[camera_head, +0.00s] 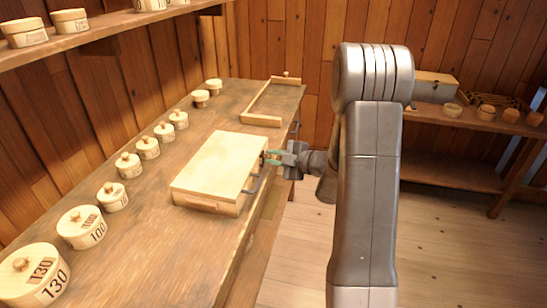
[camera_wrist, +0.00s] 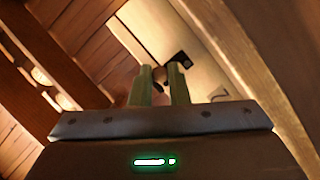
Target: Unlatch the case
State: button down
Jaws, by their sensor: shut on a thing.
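The case (camera_head: 215,168) is a pale wooden box with a flat, shut lid, lying on the workbench near its right edge. A dark handle (camera_head: 254,184) shows on its right side. My gripper (camera_head: 272,157) is at the right side of the case, by its far end. In the wrist view, the two green fingers (camera_wrist: 160,85) are close together around a small brownish piece (camera_wrist: 160,74), which looks like the latch. A dark bracket-like part (camera_wrist: 181,59) shows just beyond the fingertips on the pale case side. The fingers hide part of the latch.
The workbench (camera_head: 150,245) carries a row of lidded round boxes (camera_head: 148,148) along its left side. An open wooden tray frame (camera_head: 262,121) lies at the far end. A low shelf (camera_head: 455,118) with bowls stands at the back right. The floor (camera_head: 440,240) on the right is clear.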

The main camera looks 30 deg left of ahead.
jog(key=shift+r+p, duration=0.1)
jog(key=shift+p, duration=0.25)
jog(key=shift+w+a+f+m+g+h+p, duration=0.15)
jog(key=shift+w+f+m+g+h+p, duration=0.25)
jog(key=shift+m+g+p, duration=1.35)
jog(key=shift+w+a+f+m+t+h+p, duration=0.3)
jog(key=shift+m+p, duration=0.55)
jog(key=shift+p, duration=2.35)
jog(key=shift+w+f+m+g+h+p, duration=0.4)
jog(key=shift+w+m+g+h+p, duration=0.65)
jog(key=shift+p, duration=1.4)
jog(key=shift+s+m+y, duration=0.35)
jog(key=shift+s+y, duration=0.1)
jog(key=shift+s, duration=0.05)
jog(key=c, duration=1.4)
grip_release()
